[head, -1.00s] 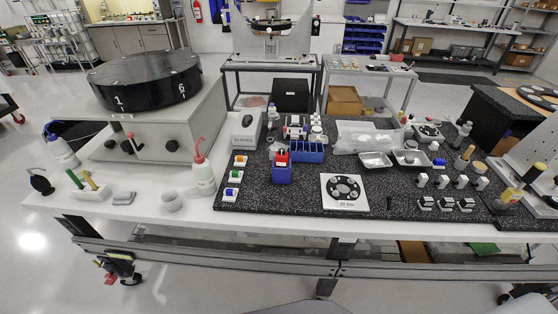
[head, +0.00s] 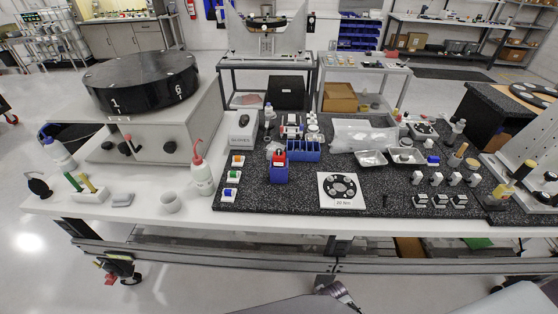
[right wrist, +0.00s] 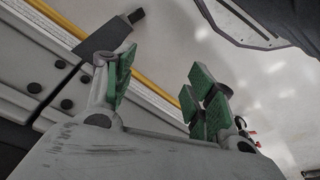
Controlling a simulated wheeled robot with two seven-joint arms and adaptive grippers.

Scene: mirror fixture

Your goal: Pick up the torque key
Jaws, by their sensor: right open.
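A small red-topped tool (head: 279,157) stands upright in a blue block (head: 279,174) on the black speckled mat. A small thin black piece (head: 386,200) lies near the mat's front edge. I cannot tell for certain which of these is the torque key. My right gripper (right wrist: 160,88) shows in the right wrist view with its green-padded fingers spread apart and nothing between them. In the head view, part of a gripper (head: 338,292), seemingly my right, shows at the bottom edge, in front of and below the bench. My left gripper is not in view.
A white plate with a black ring (head: 343,190) lies right of the blue block. A blue compartment rack (head: 306,151) stands behind it. A white squeeze bottle (head: 202,175) stands left of the mat. Metal trays (head: 371,158) lie right. The bench's front rail (head: 250,258) lies below the top.

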